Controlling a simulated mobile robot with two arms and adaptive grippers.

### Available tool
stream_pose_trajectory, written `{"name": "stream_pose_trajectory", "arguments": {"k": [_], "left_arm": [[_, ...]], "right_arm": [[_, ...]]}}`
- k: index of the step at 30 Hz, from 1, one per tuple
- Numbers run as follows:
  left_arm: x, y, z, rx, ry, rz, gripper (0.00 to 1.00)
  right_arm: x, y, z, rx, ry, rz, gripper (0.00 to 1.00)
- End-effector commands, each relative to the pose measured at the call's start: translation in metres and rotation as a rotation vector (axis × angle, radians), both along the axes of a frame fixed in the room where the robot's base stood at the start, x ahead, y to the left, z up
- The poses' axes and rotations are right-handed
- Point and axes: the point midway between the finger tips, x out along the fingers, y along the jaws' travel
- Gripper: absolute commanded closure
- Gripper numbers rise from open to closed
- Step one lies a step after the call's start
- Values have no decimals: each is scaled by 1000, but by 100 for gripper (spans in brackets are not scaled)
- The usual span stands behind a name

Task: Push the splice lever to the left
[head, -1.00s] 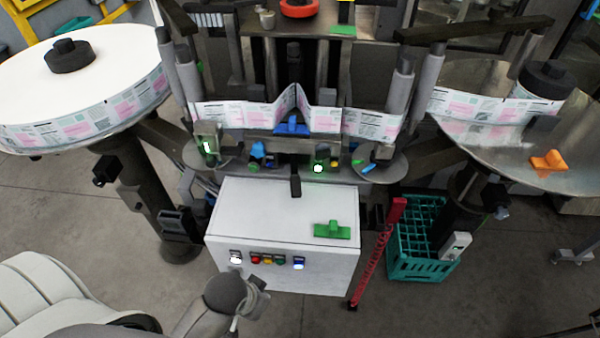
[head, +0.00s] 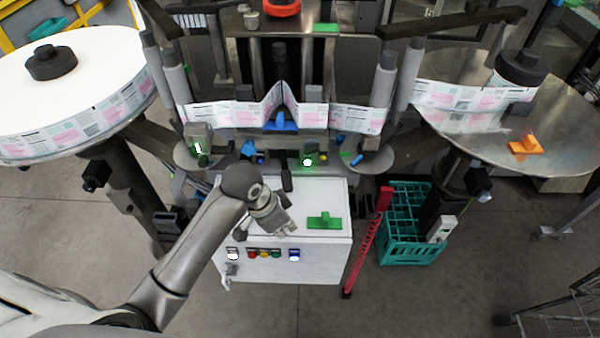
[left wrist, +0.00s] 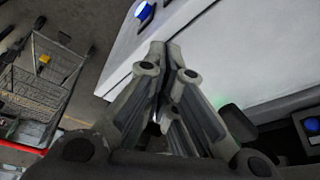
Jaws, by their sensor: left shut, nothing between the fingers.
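A black lever, likely the splice lever (head: 287,179), sticks out toward me from the middle of the labeller's front, at the back edge of the white cabinet (head: 325,192). My left gripper (head: 286,228) is over the cabinet top, nearer to me than the lever and apart from it. Its fingers are shut and empty. In the left wrist view the shut fingers (left wrist: 166,58) show in front of the white cabinet (left wrist: 235,55); I cannot make out the lever there. My right gripper is not in view.
A green T-shaped piece (head: 324,221) lies on the cabinet, right of my gripper. Coloured buttons (head: 264,254) line its front. A label web (head: 235,114) runs behind, between the left reel (head: 75,85) and right table. A teal crate (head: 410,250) stands on the floor.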

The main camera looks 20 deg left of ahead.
Motion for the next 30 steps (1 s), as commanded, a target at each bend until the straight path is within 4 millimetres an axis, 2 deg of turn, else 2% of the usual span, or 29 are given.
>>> {"name": "stream_pose_trajectory", "arguments": {"k": [1, 6, 15, 22, 30], "left_arm": [[15, 2, 8, 4, -7, -30, 100], [54, 8, 32, 10, -9, -136, 100], [110, 27, 87, 10, -15, -282, 100], [129, 35, 114, 3, -21, -332, 100], [131, 37, 117, 1, -20, -340, 100]], "right_arm": [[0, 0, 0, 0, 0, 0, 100], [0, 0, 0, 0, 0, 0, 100], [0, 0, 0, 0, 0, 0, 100], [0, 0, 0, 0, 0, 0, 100], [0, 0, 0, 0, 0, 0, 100]]}}
